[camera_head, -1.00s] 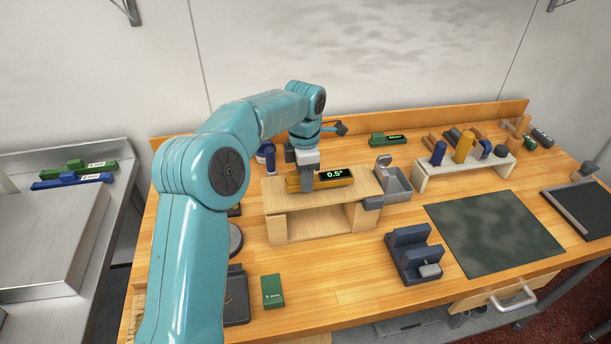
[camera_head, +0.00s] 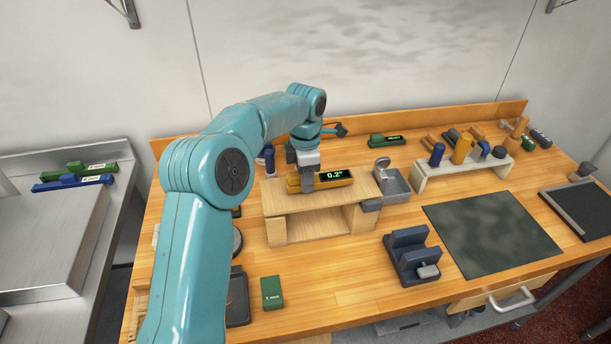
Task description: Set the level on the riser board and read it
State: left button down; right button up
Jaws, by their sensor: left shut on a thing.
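The yellow level (camera_head: 341,177) lies on top of the wooden riser board (camera_head: 285,197), lengthwise along it. Its dark display faces up and reads 0.2° in green. My left gripper (camera_head: 307,184) comes down from above and is shut on the level near its left end. The gripper hides part of the level's left half. The riser board stands on blocks on the bench, with an open space beneath. My right gripper is not in view.
A grey metal holder (camera_head: 395,185) stands right of the riser. A dark blue vise-like block (camera_head: 412,256) and a dark mat (camera_head: 490,234) lie in front right. A wooden rack (camera_head: 465,172) holds several tools. A green box (camera_head: 272,292) lies in front.

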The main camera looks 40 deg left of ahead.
pick_arm(q)
jog(key=shift+w+f, duration=0.25)
jog(key=shift+f, duration=0.1)
jog(key=shift+s+f+b, duration=0.1)
jog(key=shift+s+b, duration=0.1)
jog(key=shift+b, duration=0.1)
jog(key=shift+f, duration=0.1)
jog(key=shift+w+f, duration=0.15)
jog(key=shift+f, duration=0.1)
jog(key=shift+r, duration=0.1)
jog(key=c, duration=0.7)
grip_release()
jog(key=shift+o, duration=0.2)
